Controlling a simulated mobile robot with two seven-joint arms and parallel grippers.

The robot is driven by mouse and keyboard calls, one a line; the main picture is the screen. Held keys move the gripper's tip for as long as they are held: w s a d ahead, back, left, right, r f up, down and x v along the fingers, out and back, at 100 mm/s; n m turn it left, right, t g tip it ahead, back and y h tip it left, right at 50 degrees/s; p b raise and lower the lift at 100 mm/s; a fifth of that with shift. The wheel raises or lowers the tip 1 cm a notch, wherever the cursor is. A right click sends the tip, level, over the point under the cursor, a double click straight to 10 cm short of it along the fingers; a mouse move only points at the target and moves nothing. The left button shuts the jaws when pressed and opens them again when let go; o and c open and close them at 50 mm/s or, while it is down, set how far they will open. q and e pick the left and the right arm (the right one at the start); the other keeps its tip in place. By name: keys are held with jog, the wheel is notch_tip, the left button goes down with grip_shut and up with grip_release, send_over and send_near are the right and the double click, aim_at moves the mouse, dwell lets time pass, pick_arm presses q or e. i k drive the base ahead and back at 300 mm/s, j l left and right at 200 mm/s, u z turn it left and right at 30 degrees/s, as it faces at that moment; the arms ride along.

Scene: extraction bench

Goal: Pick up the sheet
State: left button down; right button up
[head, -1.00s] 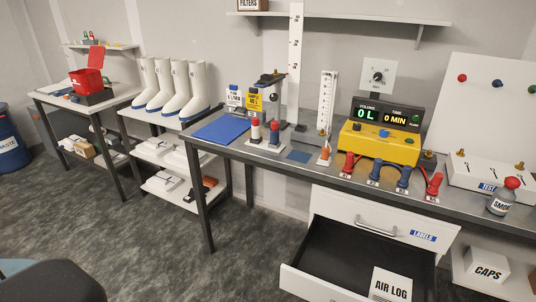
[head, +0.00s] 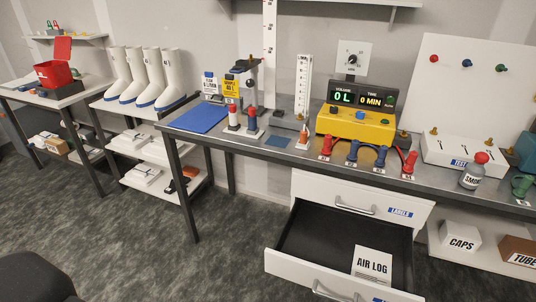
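A white sheet marked AIR LOG (head: 372,265) lies in the open lower drawer (head: 310,238), near its front right corner. The rest of the drawer's dark floor looks bare. Neither of my grippers shows in the head view. A dark rounded shape at the lower left corner cannot be made out clearly.
The bench (head: 262,150) above holds a yellow meter box (head: 352,127), a blue mat (head: 196,118), and red and blue fittings along its front edge. The LABELS drawer (head: 360,196) above the sheet is shut. CAPS (head: 461,237) and TUBE (head: 520,252) boxes stand at right.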

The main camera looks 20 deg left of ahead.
aim_at(373, 266)
jog(key=i+j, duration=0.15)
jog(key=j, duration=0.15)
jog(key=i+j, duration=0.15)
jog(key=j, duration=0.2)
jog(key=i+j, duration=0.15)
jog(key=j, duration=0.15)
jog(key=i+j, duration=0.15)
jog(key=j, duration=0.2)
jog(key=z, duration=1.75)
jog(key=i, duration=0.5)
